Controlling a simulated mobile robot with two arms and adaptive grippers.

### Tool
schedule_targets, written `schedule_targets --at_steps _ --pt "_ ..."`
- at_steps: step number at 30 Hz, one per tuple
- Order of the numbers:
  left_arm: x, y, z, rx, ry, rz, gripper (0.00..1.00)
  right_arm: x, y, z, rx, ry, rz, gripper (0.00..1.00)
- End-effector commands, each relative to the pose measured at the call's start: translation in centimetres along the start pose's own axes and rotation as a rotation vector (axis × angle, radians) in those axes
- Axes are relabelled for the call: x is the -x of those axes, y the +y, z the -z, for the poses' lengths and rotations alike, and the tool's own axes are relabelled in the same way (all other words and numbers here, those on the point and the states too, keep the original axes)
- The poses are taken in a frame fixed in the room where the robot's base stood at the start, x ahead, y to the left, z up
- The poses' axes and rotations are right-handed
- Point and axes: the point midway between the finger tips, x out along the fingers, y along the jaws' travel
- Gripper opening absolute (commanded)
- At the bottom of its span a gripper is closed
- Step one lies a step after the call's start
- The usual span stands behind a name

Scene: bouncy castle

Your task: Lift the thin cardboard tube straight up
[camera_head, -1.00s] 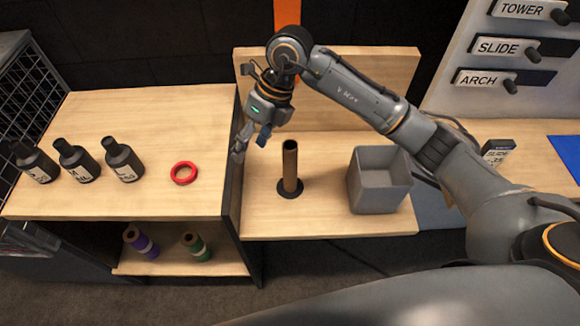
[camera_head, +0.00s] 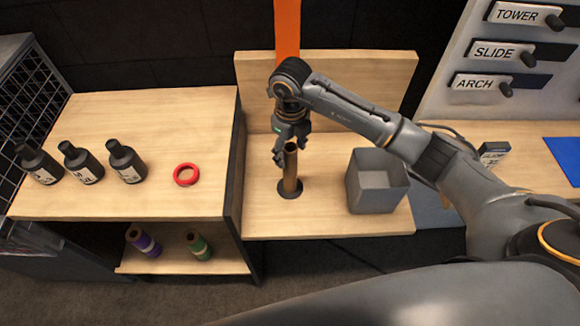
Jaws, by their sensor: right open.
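The thin cardboard tube (camera_head: 290,172) is brown and stands upright on a dark round base (camera_head: 290,189) on the lower wooden shelf. My right gripper (camera_head: 289,150) points down at the top of the tube, just behind it and overlapping it in this view. Its jaws are open. I cannot tell whether the fingers are on both sides of the tube or touch it. My left gripper is not in view.
A grey open bin (camera_head: 377,193) stands right of the tube. On the left tabletop are a red ring (camera_head: 186,174) and several dark bottles (camera_head: 125,160). A raised wooden side edge is left of the tube.

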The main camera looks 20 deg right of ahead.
Motion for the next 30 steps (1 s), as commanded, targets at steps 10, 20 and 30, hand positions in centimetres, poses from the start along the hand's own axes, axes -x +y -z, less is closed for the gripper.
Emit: schedule_targets --at_steps 10,20,30 --pt "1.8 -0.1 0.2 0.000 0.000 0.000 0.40 -4.3 0.3 0.1 0.000 0.003 -0.002 0.62" --pt "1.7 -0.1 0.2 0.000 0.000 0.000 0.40 -4.5 0.3 0.1 0.001 0.001 -0.001 0.44" --pt "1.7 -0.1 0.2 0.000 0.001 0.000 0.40 -4.5 0.3 0.1 0.000 0.001 -0.001 0.08"
